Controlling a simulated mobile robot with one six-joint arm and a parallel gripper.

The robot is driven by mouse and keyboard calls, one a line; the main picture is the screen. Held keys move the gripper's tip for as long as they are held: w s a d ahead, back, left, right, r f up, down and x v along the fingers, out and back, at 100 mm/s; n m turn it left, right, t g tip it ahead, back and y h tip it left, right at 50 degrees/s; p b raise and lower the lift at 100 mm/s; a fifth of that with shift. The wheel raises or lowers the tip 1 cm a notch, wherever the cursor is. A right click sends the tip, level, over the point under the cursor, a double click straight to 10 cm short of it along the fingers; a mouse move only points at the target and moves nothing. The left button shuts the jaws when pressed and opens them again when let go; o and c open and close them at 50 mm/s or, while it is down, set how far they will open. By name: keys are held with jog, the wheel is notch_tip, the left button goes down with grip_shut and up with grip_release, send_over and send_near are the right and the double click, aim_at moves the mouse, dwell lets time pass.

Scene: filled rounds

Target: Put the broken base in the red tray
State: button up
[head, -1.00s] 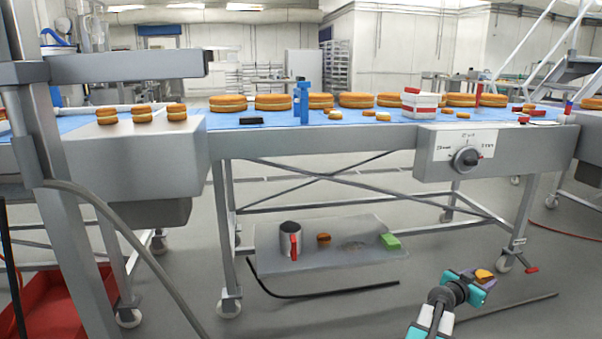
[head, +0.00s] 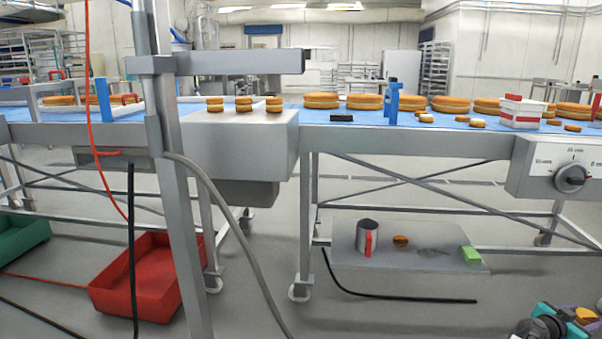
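The red tray (head: 112,303) stands on the floor at the lower left in the head view. It looks empty; a black cable and a grey post cross in front of part of it. My gripper (head: 590,318) is at the lower right edge, far from the tray. It holds an orange-brown piece, the broken base (head: 585,314), between its fingers. The piece is small in view and partly hidden by the gripper.
A grey post (head: 178,180) and hanging cables stand between the right side and the tray. A green tray (head: 22,240) is at the far left. A low shelf (head: 345,255) holds a jug (head: 367,236) and a green block (head: 470,255). A black hose (head: 400,298) lies on the floor.

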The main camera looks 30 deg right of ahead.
jog(key=w+a+r+n+t, duration=0.2)
jog(key=w+a, duration=0.3)
jog(key=w, duration=0.7)
jog(key=w+a+r+n+t, duration=0.1)
jog(key=w+a+r+t, duration=0.3)
jog(key=w, duration=0.7)
jog(key=w+a+r+n+t, duration=0.15)
jog(key=w+a, duration=0.45)
jog(key=w, duration=0.6)
jog(key=w+a+r+n+t+y, duration=0.3)
jog(key=w+a+n+t, duration=0.2)
jog(key=w+a, duration=1.4)
jog(key=w+a+r+n+t+y, duration=0.1)
jog(key=w+a+r+n+y, duration=0.1)
jog(key=a, duration=1.1)
jog(key=w+a+r+n+t+y, duration=0.2)
jog(key=w+a+n+y, duration=0.2)
jog(key=a, duration=0.9)
jog(key=w+a+r+n+t+y, duration=0.2)
jog(key=a+y, duration=0.4)
jog(key=a, duration=0.7)
jog(key=shift+w+a+r+n, duration=0.2)
jog(key=shift+w+r+n, duration=0.25)
jog(key=shift+w+n, duration=0.4)
jog(key=shift+s+t+y, duration=0.15)
jog(key=shift+t+y, duration=0.1)
jog(key=shift+y, duration=0.05)
jog(key=shift+a, duration=0.1)
